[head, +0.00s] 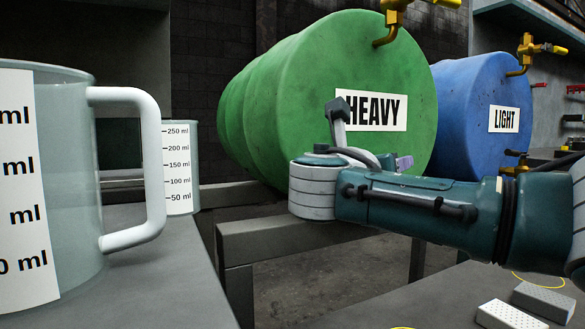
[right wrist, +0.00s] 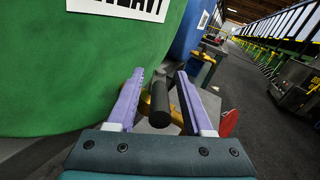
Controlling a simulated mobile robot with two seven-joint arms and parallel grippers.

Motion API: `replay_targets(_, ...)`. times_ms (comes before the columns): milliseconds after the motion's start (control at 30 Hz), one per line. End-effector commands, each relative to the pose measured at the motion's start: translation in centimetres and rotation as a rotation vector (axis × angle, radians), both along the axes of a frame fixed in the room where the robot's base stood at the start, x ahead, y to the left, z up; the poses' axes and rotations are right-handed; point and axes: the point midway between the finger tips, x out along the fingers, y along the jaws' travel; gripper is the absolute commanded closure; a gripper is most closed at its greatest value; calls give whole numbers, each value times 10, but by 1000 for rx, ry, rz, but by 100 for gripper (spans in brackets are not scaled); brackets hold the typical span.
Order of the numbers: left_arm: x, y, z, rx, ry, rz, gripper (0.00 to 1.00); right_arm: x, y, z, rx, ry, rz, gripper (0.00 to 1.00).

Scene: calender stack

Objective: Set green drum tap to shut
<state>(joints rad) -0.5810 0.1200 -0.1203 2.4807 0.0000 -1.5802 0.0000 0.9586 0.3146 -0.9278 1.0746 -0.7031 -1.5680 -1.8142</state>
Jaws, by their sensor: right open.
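The green drum (head: 300,95), labelled HEAVY, lies on its side in the head view; its face also fills the left of the right wrist view (right wrist: 60,85). A brass fitting (head: 385,38) with a yellow handle sits at its top. In the right wrist view, a brass tap (right wrist: 146,106) with a dark cylindrical part (right wrist: 160,98) shows low by the drum face. My right gripper (right wrist: 160,75) is open, with its purple fingers on either side of the dark part; contact cannot be told. In the head view, my right arm hides this tap. My left gripper is out of view.
The blue drum (head: 470,110), labelled LIGHT, lies to the right with its own brass tap (head: 516,163). A large measuring jug (head: 75,190) and a smaller one (head: 180,165) stand at left. A grey frame (head: 270,238) supports the drums.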

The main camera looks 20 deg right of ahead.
Motion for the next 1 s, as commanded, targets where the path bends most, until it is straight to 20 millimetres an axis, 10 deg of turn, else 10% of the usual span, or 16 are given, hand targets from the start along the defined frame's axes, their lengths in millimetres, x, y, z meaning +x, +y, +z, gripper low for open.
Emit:
replay_targets(167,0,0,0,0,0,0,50,0,0,0,1,-1,0,49)
replay_targets(600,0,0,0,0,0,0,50,0,0,0,1,-1,0,99)
replay_targets(1000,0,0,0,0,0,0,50,0,0,1,-1,-1,-1,100)
